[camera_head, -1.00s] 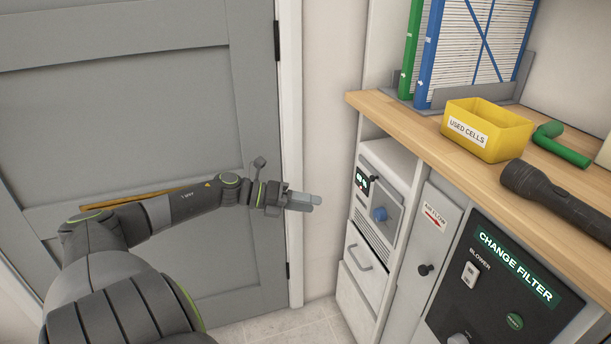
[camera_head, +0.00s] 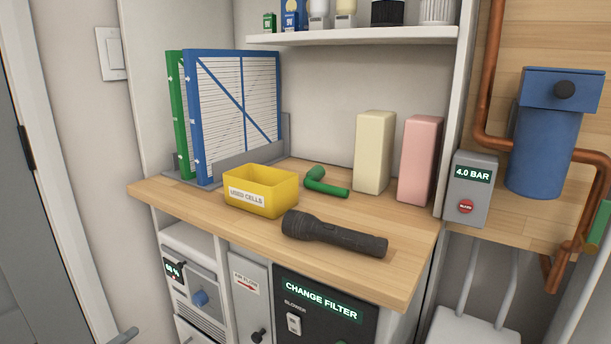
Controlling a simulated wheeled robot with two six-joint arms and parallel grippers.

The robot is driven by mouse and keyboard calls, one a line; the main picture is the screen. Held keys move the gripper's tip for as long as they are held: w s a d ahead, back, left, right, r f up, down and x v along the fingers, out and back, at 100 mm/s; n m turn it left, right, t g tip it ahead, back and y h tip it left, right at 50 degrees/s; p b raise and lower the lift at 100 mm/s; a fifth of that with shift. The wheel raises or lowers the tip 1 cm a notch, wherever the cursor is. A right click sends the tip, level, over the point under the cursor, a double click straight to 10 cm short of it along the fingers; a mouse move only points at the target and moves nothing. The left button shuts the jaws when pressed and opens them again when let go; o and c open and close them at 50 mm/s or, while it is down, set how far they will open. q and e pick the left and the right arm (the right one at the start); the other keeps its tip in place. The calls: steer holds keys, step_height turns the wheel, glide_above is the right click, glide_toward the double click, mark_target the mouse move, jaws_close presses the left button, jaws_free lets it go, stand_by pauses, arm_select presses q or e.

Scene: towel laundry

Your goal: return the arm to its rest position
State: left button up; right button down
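Of my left arm, only what looks like the grey tip of the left gripper (camera_head: 124,336) shows, at the bottom left edge of the head view. It is near the white door frame, left of the cabinet, and touches nothing that I can see. The rest of that arm is out of the picture, and whether the fingers are open or shut cannot be seen. My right arm and gripper are not in view.
A wooden counter (camera_head: 392,268) carries a yellow bin (camera_head: 262,203), a black flashlight (camera_head: 335,235), a green handled item (camera_head: 325,184), framed filters (camera_head: 238,105) and two blocks. A shelf (camera_head: 350,38) hangs above. A blue canister (camera_head: 545,150) and copper pipes are at right.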

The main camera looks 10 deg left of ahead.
arm_select(q)
steer(key=s+d+f+n+g+y, duration=0.7)
steer(key=s+f+n, duration=0.65)
steer(key=n, duration=0.35)
steer(key=s+d+f+n+g+h, duration=0.2)
steer(key=s+d+n+g+h, duration=0.3)
steer(key=s+d, duration=0.8)
step_height(320, 180, down, 9)
steer(key=s+a+g+y+p, duration=0.1)
steer(key=a+g+y+p, duration=0.1)
steer(key=p, duration=1.1)
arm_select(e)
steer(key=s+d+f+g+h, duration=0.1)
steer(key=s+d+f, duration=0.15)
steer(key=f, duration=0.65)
arm_select(q)
steer(key=s+a+f+g+p, duration=0.1)
steer(key=s+a+p, duration=0.1)
steer(key=s+p, duration=0.9)
steer(key=shift+s+a+f+y, duration=0.25)
steer(key=shift+s+f+y, duration=0.15)
steer(key=shift+s, duration=0.25)
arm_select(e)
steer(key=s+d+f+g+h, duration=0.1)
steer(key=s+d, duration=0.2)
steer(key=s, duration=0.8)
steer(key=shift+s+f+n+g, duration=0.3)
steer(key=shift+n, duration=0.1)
